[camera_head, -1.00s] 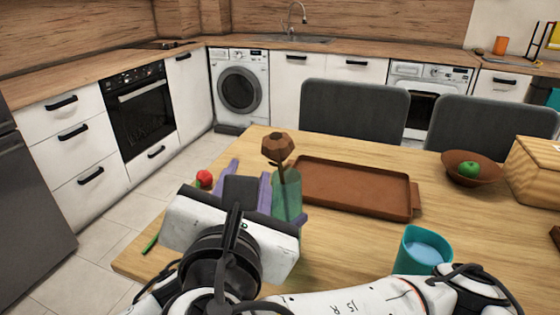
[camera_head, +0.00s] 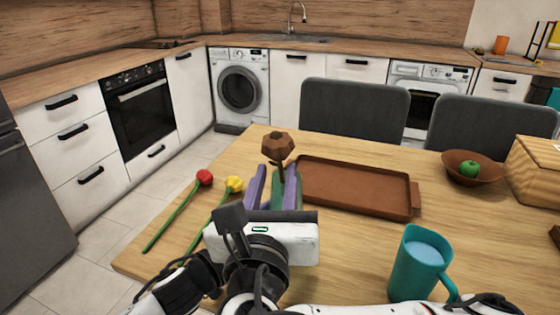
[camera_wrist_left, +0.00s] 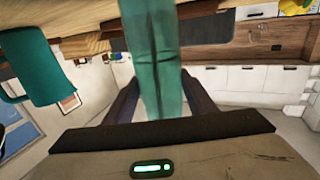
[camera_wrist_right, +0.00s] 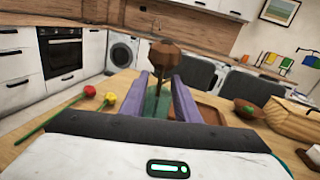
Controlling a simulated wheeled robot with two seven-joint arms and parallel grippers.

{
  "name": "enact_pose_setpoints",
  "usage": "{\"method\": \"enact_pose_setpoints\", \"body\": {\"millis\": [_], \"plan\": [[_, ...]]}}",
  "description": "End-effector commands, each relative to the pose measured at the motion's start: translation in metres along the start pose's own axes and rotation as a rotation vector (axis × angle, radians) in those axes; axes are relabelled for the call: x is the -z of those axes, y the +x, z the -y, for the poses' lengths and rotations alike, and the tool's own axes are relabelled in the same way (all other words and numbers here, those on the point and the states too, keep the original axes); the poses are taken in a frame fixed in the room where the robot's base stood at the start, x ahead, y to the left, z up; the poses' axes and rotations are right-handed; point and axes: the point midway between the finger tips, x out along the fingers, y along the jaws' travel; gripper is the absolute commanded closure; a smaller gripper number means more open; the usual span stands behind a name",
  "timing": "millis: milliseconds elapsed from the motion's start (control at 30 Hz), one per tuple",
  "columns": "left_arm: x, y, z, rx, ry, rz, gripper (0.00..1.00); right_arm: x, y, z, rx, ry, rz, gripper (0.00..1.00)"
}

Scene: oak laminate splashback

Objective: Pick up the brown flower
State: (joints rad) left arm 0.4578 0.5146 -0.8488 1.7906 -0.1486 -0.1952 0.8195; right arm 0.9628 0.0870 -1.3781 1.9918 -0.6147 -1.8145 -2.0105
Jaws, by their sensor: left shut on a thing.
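The brown flower (camera_head: 278,145) stands upright in a green translucent vase (camera_head: 276,192) on the table, its bloom above the rim. In the right wrist view the bloom (camera_wrist_right: 164,54) rises above the vase (camera_wrist_right: 157,106). My right gripper (camera_head: 274,170) is open, its purple fingers spread on either side of the stem and vase top, below the bloom. My left gripper (camera_wrist_left: 157,85) is shut on the vase in the left wrist view, which is upside down. It is mostly hidden in the head view.
A red flower (camera_head: 203,178) and a yellow flower (camera_head: 234,184) lie to the left. A brown tray (camera_head: 350,184) lies right of the vase. A teal mug (camera_head: 408,278) stands near the front. A bowl (camera_head: 480,178) with a green apple and a wooden box (camera_head: 535,165) are farther right.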

Motion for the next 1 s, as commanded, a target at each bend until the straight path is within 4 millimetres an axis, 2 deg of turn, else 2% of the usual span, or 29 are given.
{"method": "enact_pose_setpoints", "body": {"millis": [300,600,767,1000], "plan": [[0.000,0.000,0.000,0.000,0.000,0.000,0.78,-0.001,0.044,0.003,0.005,-0.001,0.001,0.71],[0.000,0.000,0.000,0.000,-0.001,0.000,0.78,-0.002,0.048,0.003,0.002,0.000,0.001,0.71],[0.000,0.000,0.000,0.000,-0.001,0.000,0.78,-0.001,0.048,0.003,0.002,0.000,0.001,0.98],[0.000,0.000,0.000,0.000,-0.001,0.000,0.78,-0.001,0.048,0.003,0.002,0.000,0.001,1.00]]}}
